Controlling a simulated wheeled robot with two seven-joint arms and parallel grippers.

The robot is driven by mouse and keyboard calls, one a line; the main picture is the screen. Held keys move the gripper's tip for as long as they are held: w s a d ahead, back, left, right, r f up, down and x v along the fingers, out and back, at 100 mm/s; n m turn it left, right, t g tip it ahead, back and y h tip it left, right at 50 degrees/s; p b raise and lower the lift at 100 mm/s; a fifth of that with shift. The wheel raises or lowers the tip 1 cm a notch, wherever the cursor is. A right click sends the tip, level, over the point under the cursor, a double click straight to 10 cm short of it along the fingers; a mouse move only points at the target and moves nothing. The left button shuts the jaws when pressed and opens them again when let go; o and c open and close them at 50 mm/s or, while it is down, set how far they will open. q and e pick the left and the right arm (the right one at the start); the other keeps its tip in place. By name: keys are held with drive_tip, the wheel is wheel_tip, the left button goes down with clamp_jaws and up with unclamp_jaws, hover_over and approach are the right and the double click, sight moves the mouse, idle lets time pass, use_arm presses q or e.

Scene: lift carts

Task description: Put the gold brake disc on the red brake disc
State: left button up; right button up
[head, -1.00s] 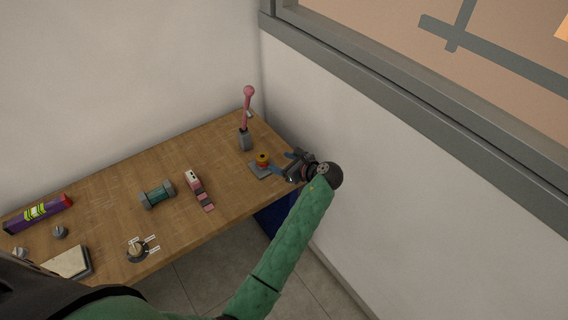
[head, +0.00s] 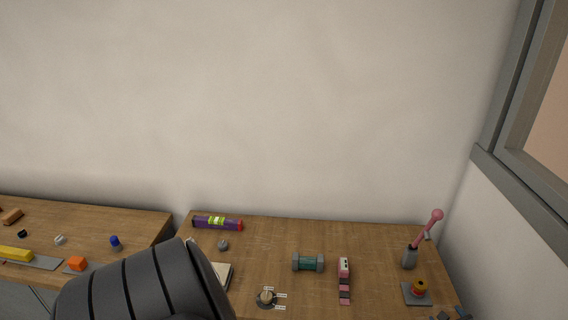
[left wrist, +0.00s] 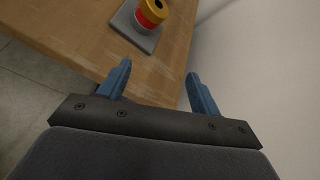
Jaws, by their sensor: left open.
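The gold brake disc (head: 419,286) sits on top of the red brake disc (head: 417,293), on a grey base plate (head: 408,299) at the right end of the table. In the left wrist view the gold disc (left wrist: 155,7) shows a dark centre hole, with the red disc (left wrist: 150,18) directly under it and the grey plate (left wrist: 123,22) below; the top edge cuts off part of this stack. My left gripper (left wrist: 158,70) is open and empty, its blue fingers apart from the stack. Its fingertips (head: 450,314) show at the head view's bottom edge. My right gripper is not in view.
A pink-knobbed lever (head: 427,229) stands behind the plate, near the right wall. A pink and grey block piece (head: 344,281), a green cylinder (head: 308,263) and a purple box (head: 217,222) lie leftward. A second table (head: 85,226) holds small parts.

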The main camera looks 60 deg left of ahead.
use_arm(q)
drive_tip(key=s+d+f+n+h, duration=0.2)
drive_tip(key=s+f+n+h, duration=0.2)
drive_tip(key=f, duration=0.8)
drive_tip(key=s+d+f+n+h, duration=0.2)
drive_tip(key=s+f+n+h, duration=0.15)
drive_tip(key=f, duration=0.85)
drive_tip(key=s+a+f+n+g, duration=0.1)
drive_tip(key=s+f, duration=0.7)
drive_tip(key=f, duration=0.3)
drive_tip(key=s+a+f+n+g, duration=0.1)
drive_tip(key=s+f+n, duration=0.1)
drive_tip(key=s+f, duration=0.65)
drive_tip(key=s+a+f+n+g, duration=0.2)
drive_tip(key=s+f, duration=0.6)
drive_tip(key=s, duration=0.5)
drive_tip(key=s+a+f+n+g, duration=0.1)
drive_tip(key=s+a+f+n, duration=0.2)
drive_tip(key=s+f, duration=0.4)
drive_tip(key=s+a+f+n+g+h, duration=0.1)
drive_tip(key=s+a+f, duration=0.3)
drive_tip(key=s, duration=1.7)
wheel_tip(320, 180, down, 5)
drive_tip(key=shift+s+r+n+g, duration=0.15)
drive_tip(key=shift+r+n+g, duration=0.05)
drive_tip(key=shift+n+g, duration=0.6)
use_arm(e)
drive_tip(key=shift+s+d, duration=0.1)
